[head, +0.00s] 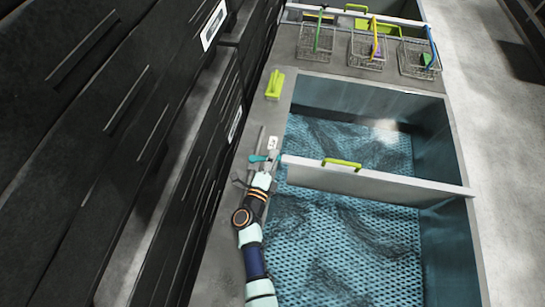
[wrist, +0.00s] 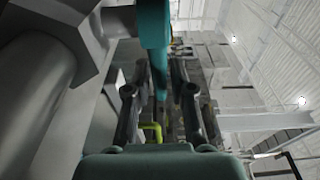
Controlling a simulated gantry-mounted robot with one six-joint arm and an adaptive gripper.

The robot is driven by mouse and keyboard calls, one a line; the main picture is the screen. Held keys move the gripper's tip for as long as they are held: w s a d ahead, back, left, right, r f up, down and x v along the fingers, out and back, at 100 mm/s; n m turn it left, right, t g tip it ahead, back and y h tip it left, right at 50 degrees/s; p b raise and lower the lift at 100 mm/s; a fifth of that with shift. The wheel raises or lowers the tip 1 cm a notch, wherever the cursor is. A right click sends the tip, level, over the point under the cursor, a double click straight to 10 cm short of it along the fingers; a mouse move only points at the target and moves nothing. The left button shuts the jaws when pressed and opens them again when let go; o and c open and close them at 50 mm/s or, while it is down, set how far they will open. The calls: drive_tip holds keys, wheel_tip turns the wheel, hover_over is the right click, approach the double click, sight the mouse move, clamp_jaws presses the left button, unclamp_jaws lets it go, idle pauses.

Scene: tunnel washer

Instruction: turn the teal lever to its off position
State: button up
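The teal lever (head: 258,158) is on the left ledge of the washer in the head view, just beyond the end of my arm. It is small there, and which position it is set to cannot be told. In the wrist view the teal lever (wrist: 155,45) hangs down from the top middle. Its lower end lies between the two fingers of my gripper (wrist: 160,95), with a gap showing on either side. My gripper is open. In the head view my gripper (head: 258,177) is right beside the lever, partly merged with it.
A white label plate (head: 272,143) is near the lever. A divider with a green handle (head: 342,163) crosses the wet tank to the right. A green handle (head: 274,85) and wire baskets (head: 316,40) are farther along. Dark cabinets (head: 120,110) stand close on the left.

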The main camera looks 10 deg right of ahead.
drive_tip(key=shift+a, duration=0.1)
drive_tip(key=v, duration=1.2)
